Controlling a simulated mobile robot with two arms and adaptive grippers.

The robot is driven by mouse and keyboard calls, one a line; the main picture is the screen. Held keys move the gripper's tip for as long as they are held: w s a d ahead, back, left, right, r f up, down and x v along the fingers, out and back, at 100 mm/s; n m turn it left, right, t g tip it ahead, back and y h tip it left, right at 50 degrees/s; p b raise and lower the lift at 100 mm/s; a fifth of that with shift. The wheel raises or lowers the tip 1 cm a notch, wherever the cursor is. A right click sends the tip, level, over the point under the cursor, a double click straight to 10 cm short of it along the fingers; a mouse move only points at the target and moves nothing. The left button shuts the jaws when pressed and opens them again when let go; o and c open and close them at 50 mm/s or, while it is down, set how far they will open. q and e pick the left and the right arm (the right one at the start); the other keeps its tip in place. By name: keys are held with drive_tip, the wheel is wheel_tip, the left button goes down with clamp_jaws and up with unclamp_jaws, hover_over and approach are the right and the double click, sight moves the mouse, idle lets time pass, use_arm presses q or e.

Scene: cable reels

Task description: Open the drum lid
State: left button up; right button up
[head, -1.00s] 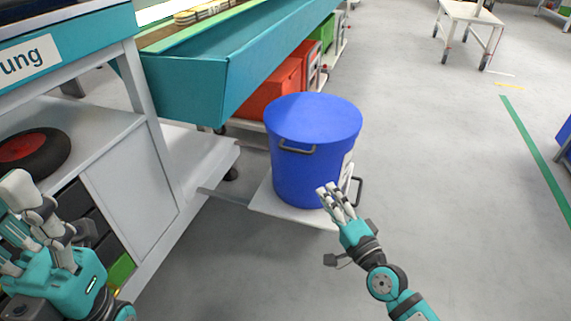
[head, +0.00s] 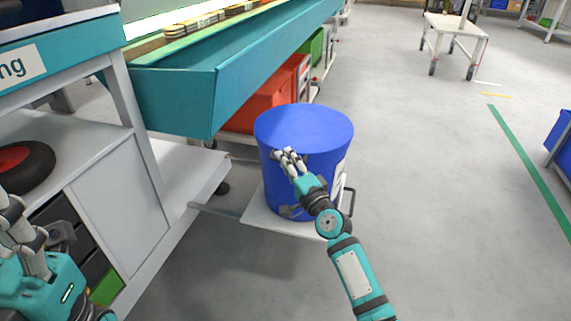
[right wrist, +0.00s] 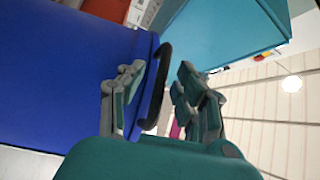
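The blue drum (head: 333,185) stands upright on a low white platform. Its flat blue lid (head: 308,122) sits on top. My right gripper (head: 288,156) is at the drum's near side, just below the lid rim, and its hand hides the lid handle in the head view. In the right wrist view, the dark curved handle (right wrist: 154,100) stands out from the blue surface between the spread fingers of my right gripper (right wrist: 155,88). They look open, with gaps to the handle. My left gripper (head: 18,225) is at the left edge, partly cut off, far from the drum.
A teal bench (head: 175,95) overhangs behind the drum, with a red box (head: 262,108) below. The drum's platform (head: 262,215) has a handle at right.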

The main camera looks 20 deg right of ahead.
drive_tip(key=shift+w+a, duration=0.1)
drive_tip(key=shift+w, duration=0.25)
clamp_jaws()
idle(0.3)
